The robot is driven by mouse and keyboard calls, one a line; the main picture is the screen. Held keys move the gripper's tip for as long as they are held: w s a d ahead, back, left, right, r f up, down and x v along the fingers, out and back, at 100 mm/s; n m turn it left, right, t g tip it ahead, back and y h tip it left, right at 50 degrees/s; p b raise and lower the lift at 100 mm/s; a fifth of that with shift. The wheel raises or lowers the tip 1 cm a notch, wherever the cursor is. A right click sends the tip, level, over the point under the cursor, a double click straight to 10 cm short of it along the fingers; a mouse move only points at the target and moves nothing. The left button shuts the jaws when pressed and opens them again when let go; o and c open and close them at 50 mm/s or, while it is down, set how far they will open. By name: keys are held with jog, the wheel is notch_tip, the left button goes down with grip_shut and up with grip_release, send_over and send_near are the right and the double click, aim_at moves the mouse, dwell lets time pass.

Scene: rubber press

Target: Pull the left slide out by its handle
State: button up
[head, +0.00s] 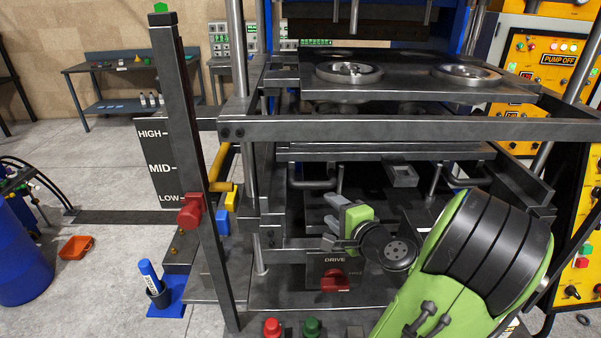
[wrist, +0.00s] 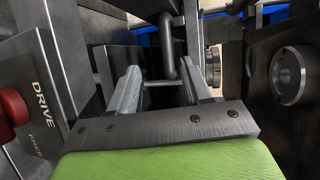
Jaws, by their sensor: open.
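The left slide's handle (head: 314,184) is a dark grey bent bar low in the press, under the front crossbar. The slide itself is mostly hidden in shadow behind it. My gripper (head: 332,210) is just below and right of the handle in the head view, its grey fingers apart. In the wrist view my gripper (wrist: 160,82) has its two fingers spread. A bent grey bar (wrist: 167,50), which looks like the handle, shows beyond and between the fingertips. I see no grip on it; whether a finger touches it I cannot tell.
A similar handle (head: 465,181) is at the right. The DRIVE panel with a red knob (head: 334,281) is close below my gripper. The press crossbar (head: 390,128) runs above. A post with a red knob (head: 190,212) stands at the left. Floor in front-left is partly clear.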

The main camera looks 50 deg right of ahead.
aim_at(314, 187)
jog(key=shift+m+h, duration=0.3)
jog(key=p+x, duration=0.1)
jog(key=x, duration=0.4)
jog(key=p+x, duration=0.1)
jog(key=x, duration=0.4)
jog(key=d+x, duration=0.1)
jog(key=x, duration=0.4)
jog(key=shift+d+r+p, duration=0.1)
jog(key=shift+r+p, duration=0.1)
jog(key=shift+p, duration=0.2)
jog(key=shift+s, duration=0.1)
jog(key=shift+c, duration=0.2)
grip_shut()
